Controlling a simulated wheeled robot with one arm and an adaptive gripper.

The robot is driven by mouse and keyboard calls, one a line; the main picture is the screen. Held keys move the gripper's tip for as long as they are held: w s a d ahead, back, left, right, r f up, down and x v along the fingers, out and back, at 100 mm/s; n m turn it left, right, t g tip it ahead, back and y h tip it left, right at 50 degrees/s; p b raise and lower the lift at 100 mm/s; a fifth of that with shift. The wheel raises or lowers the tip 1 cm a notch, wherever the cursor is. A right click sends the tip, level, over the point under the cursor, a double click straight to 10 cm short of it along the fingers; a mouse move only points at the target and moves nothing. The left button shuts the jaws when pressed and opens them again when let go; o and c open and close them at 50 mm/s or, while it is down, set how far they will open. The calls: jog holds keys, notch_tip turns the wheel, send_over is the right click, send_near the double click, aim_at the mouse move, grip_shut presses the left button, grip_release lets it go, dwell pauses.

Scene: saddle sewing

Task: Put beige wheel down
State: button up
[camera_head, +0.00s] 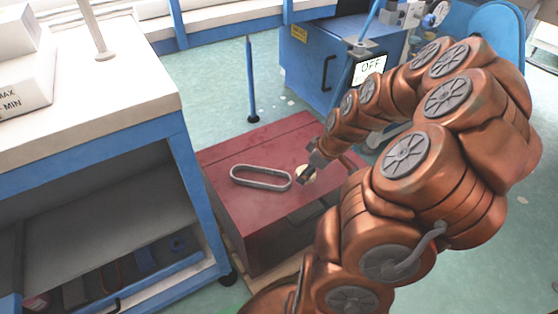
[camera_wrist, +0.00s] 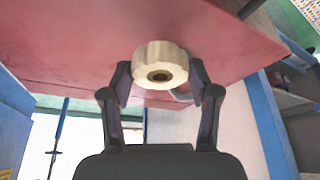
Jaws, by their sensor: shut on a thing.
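The beige wheel (camera_wrist: 160,62) is a short ribbed cylinder with a dark central hole. It sits between the fingertips of my gripper (camera_wrist: 160,75) in the wrist view, and the gripper is shut on it. In the head view the wheel (camera_head: 310,174) is partly hidden by my gripper (camera_head: 308,172), at the right part of the red box top (camera_head: 235,156). The wheel is at or just above that red surface; I cannot tell whether it touches.
A grey oval ring (camera_head: 260,178) lies on the red box, left of the wheel. A white-topped blue workbench (camera_head: 100,95) stands at the left. A blue cabinet (camera_head: 310,62) stands behind. The red top left of the ring is clear.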

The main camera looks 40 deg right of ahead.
jog(key=shift+w+d+f, duration=0.15)
jog(key=shift+w+d, duration=0.15)
jog(key=shift+d, duration=0.1)
jog(key=w+d+b, duration=0.1)
jog(key=w+d, duration=0.1)
jog(key=d, duration=0.2)
jog(key=w+d+f+b, duration=0.1)
jog(key=w+d, duration=0.2)
jog(key=d, duration=0.1)
jog(key=w+d+b, duration=0.1)
jog(key=w+d, duration=0.2)
jog(key=d, duration=0.1)
jog(key=shift+w+d+f+b, duration=0.1)
jog(key=shift+d+f+b, duration=0.1)
jog(key=shift+d+b, duration=0.1)
jog(key=shift+f+b, duration=0.8)
jog(key=shift+f, duration=0.95)
jog(key=shift+f, duration=0.15)
jog(key=o, duration=1.3)
